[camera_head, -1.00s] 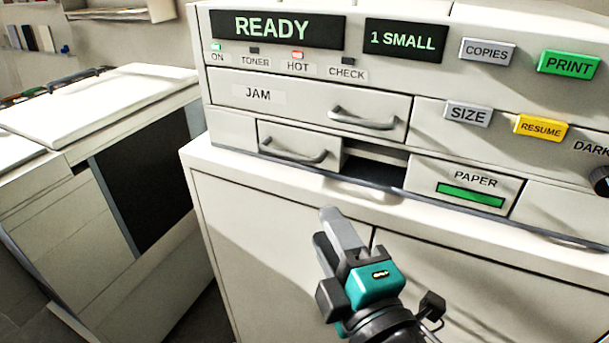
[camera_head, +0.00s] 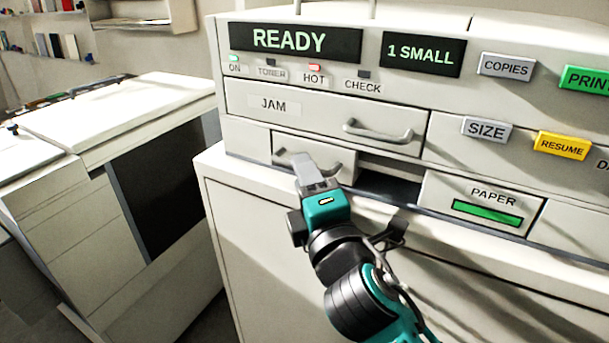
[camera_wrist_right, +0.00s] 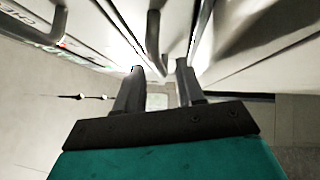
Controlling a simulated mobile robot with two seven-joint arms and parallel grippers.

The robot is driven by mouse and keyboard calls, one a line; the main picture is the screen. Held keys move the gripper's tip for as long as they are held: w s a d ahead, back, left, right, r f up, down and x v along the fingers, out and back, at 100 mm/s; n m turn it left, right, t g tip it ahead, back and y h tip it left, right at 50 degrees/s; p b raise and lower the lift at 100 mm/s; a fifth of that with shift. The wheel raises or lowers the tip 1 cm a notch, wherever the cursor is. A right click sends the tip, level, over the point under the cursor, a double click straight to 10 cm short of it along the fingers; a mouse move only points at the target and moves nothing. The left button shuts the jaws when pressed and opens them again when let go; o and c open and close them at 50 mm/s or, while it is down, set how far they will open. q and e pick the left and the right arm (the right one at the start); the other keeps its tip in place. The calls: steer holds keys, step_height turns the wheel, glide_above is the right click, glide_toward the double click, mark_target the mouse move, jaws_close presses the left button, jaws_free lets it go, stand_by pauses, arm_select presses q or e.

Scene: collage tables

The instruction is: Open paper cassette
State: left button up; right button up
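The paper cassette (camera_head: 343,158) is a small pale drawer below the JAM panel on the copier front. It has a grey bar handle, partly hidden behind my right gripper (camera_head: 305,168). The cassette looks closed. In the right wrist view, the fingers of my right gripper (camera_wrist_right: 160,75) are spread apart, with a dark curved handle (camera_wrist_right: 153,40) lying in line with the gap between them. I cannot tell whether either finger touches it. My left gripper is in neither view.
A dark open slot (camera_head: 392,186) is right of the cassette, then a PAPER panel (camera_head: 487,205) with a green bar. The JAM drawer (camera_head: 310,112) with its own handle (camera_head: 378,131) is just above. The display (camera_head: 306,42) reads READY. A white cabinet unit (camera_head: 70,205) stands at left.

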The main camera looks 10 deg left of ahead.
steer(key=shift+w+a, duration=0.15)
steer(key=shift+w, duration=0.15)
steer(key=shift+c, duration=0.2)
jaws_close()
stand_by(0.3)
